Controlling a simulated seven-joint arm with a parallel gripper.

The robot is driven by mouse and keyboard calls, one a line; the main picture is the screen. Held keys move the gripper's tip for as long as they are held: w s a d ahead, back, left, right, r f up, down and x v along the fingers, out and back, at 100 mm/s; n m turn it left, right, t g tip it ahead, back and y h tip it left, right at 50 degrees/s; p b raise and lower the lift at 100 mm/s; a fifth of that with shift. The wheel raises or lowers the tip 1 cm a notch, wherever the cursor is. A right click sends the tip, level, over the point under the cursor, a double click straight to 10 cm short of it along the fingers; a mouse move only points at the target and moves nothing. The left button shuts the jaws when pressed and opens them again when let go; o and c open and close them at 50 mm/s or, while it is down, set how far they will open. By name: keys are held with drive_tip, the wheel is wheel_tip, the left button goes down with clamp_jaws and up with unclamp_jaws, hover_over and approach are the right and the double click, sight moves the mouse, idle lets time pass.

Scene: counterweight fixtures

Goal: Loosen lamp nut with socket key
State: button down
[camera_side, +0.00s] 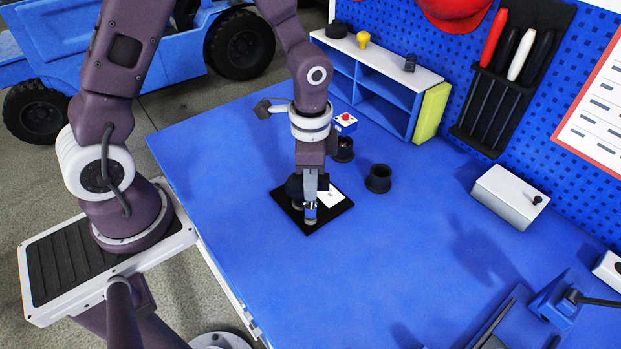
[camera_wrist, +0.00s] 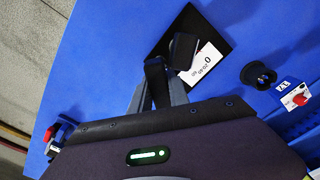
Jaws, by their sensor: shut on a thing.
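My gripper (camera_side: 310,200) points down over a black square plate (camera_side: 284,201) on the blue table. It is shut on a small blue and silver piece (camera_side: 311,212), which may be the socket key. The piece is at or just above the plate; I cannot tell if it touches. In the wrist view my gripper's dark fingertips (camera_wrist: 168,62) lie over the black plate (camera_wrist: 205,23), and the held piece is not clear there. A white printed card (camera_side: 331,196) lies on the plate, partly covered by a fingertip in the wrist view (camera_wrist: 207,58). I cannot make out the lamp nut.
A black cup (camera_side: 378,179) stands right of the plate, and another (camera_side: 343,151) stands behind my gripper near a white box with a red button (camera_side: 346,121). A blue shelf (camera_side: 372,85) and a grey box (camera_side: 508,196) stand along the pegboard.

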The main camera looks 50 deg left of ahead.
drive_tip(key=shift+f, duration=0.5)
idle(0.6)
drive_tip(key=n, duration=0.6)
drive_tip(key=shift+n, duration=0.4)
drive_tip(key=n, duration=0.6)
drive_tip(key=shift+r, duration=2.1)
